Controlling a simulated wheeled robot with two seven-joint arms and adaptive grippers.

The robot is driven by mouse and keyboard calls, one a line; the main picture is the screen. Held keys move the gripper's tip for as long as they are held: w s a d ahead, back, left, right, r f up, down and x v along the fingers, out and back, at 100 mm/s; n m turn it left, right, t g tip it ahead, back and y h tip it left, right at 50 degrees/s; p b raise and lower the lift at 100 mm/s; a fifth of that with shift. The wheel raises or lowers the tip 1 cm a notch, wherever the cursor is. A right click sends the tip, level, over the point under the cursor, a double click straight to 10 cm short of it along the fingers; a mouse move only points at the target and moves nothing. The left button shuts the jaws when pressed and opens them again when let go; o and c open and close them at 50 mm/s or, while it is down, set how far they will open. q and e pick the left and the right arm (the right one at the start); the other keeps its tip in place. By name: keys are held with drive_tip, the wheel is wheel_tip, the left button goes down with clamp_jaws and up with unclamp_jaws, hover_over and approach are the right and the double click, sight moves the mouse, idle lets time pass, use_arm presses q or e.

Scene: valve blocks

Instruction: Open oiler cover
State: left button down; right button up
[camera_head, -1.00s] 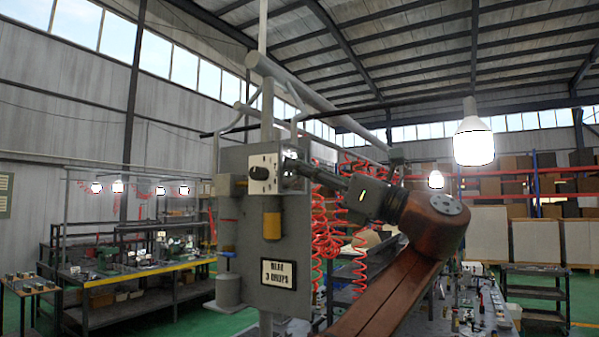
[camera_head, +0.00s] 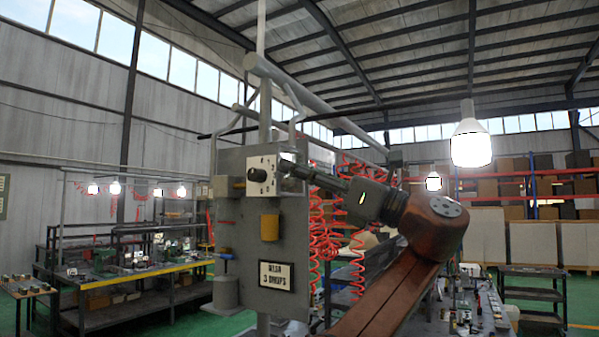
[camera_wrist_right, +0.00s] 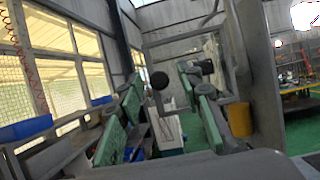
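A grey upright panel (camera_head: 241,210) carries the oiler parts, with a sign (camera_head: 276,274) that seems to mention drops. Near its top is a white block (camera_head: 268,165) with a black knob (camera_head: 257,175). A yellow cup (camera_head: 269,227) hangs below and also shows in the wrist view (camera_wrist_right: 239,118). I cannot tell which part is the cover. My right gripper (camera_head: 287,168) is at the white block's right side; contact is unclear. In the wrist view its green-padded fingers (camera_wrist_right: 166,112) are apart, with a black ball knob (camera_wrist_right: 159,80) seen between them. My left gripper is out of view.
A grey cylinder (camera_head: 226,290) is mounted low on the panel's left. Red coiled hoses (camera_head: 325,225) hang behind the panel and my right arm. Workbenches (camera_head: 120,285) stand at the left, and a dark cart (camera_head: 532,290) stands at the right.

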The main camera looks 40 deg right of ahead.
drive_tip(key=v, duration=1.2)
drive_tip(key=shift+w+f, duration=0.1)
